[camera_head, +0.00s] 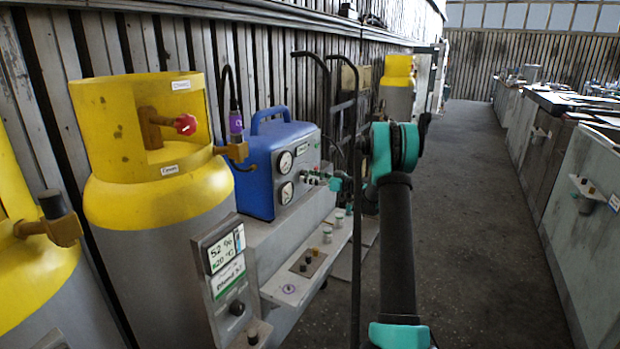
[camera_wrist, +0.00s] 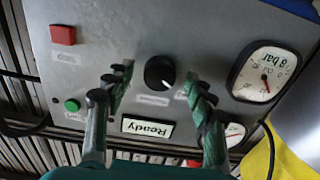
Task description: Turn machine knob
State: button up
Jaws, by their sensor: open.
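In the wrist view, a round black knob (camera_wrist: 159,73) with a white mark sits on a grey machine panel (camera_wrist: 130,30). My gripper (camera_wrist: 158,76) is open, with one finger left of the knob and one right of it. Gaps show between both fingers and the knob. In the camera_head view, the blue machine (camera_head: 262,165) stands near the wall with gauges on its front. My gripper (camera_head: 322,179) is at the right of this front panel, and the knob cannot be made out there.
The panel carries a red button (camera_wrist: 63,35), a green button (camera_wrist: 72,105), a "Ready" display (camera_wrist: 148,128) and a large gauge (camera_wrist: 264,72). A yellow-topped cylinder (camera_head: 158,205) stands left of the machine. A dark hand truck (camera_head: 345,110) stands behind. The aisle floor (camera_head: 480,230) is clear.

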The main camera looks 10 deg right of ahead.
jog(key=shift+w+a, duration=0.15)
jog(key=shift+a, duration=0.05)
jog(key=c, duration=1.1)
jog(key=shift+c, duration=0.2)
